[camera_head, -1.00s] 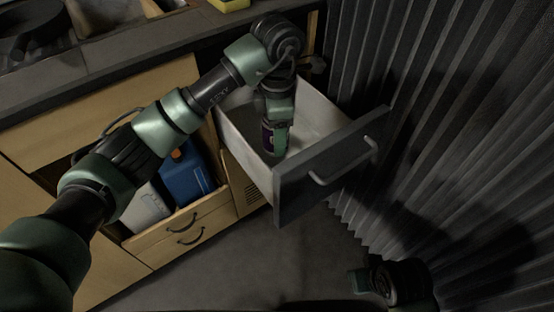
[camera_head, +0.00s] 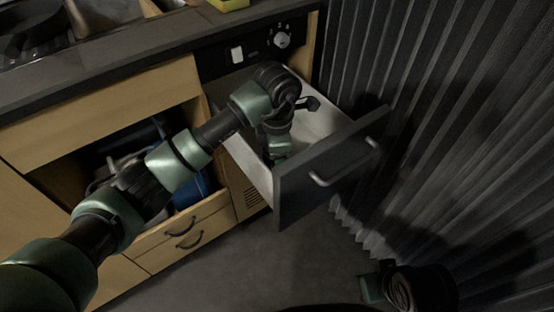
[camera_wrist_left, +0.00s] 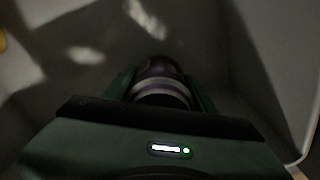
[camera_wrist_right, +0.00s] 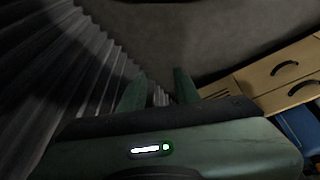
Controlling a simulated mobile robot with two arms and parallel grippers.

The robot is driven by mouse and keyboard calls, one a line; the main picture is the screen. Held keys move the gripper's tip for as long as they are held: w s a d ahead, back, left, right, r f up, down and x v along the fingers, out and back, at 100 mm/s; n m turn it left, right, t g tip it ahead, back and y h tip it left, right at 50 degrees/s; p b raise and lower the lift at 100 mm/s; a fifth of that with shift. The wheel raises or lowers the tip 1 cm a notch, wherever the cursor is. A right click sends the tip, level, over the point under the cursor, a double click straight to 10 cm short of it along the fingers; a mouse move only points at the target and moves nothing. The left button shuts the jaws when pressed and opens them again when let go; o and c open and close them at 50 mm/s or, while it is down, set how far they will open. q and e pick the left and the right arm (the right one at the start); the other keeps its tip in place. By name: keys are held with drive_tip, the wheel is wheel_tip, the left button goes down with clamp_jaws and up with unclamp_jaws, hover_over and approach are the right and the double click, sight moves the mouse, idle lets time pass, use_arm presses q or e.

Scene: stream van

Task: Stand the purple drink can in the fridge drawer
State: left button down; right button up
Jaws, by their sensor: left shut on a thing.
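The fridge drawer (camera_head: 333,167) is pulled out, with a dark front and a pale inside. My left gripper (camera_head: 277,158) reaches down into it and is shut on the purple can. In the left wrist view the can (camera_wrist_left: 160,84) shows its dark purple side and pale rim between the fingers, with the grey drawer floor (camera_wrist_left: 75,100) around it. I cannot tell whether the can touches the floor. In the head view the can is hidden by my gripper and the drawer wall. My right gripper (camera_wrist_right: 158,92) is open and empty, low at the front right.
A corrugated dark curtain (camera_head: 440,110) hangs right of the drawer. A wooden cabinet holds an open drawer with a blue container (camera_head: 204,183), partly behind my left arm. A control panel with a knob (camera_head: 281,40) sits above the fridge drawer. The floor (camera_head: 255,265) in front is clear.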

use_arm(q)
drive_tip(key=c, duration=0.5)
unclamp_jaws()
drive_tip(key=shift+f, duration=0.1)
use_arm(e)
drive_tip(key=shift+f, duration=0.1)
use_arm(q)
drive_tip(key=shift+r, duration=0.5)
wheel_tip(320, 180, up, 11)
drive_tip(key=shift+r+p, duration=0.15)
drive_tip(key=shift+p, duration=0.85)
use_arm(e)
drive_tip(key=x, duration=0.6)
drive_tip(key=shift+s+a, duration=0.1)
drive_tip(key=shift+s, duration=0.1)
use_arm(q)
drive_tip(key=shift+r, duration=0.1)
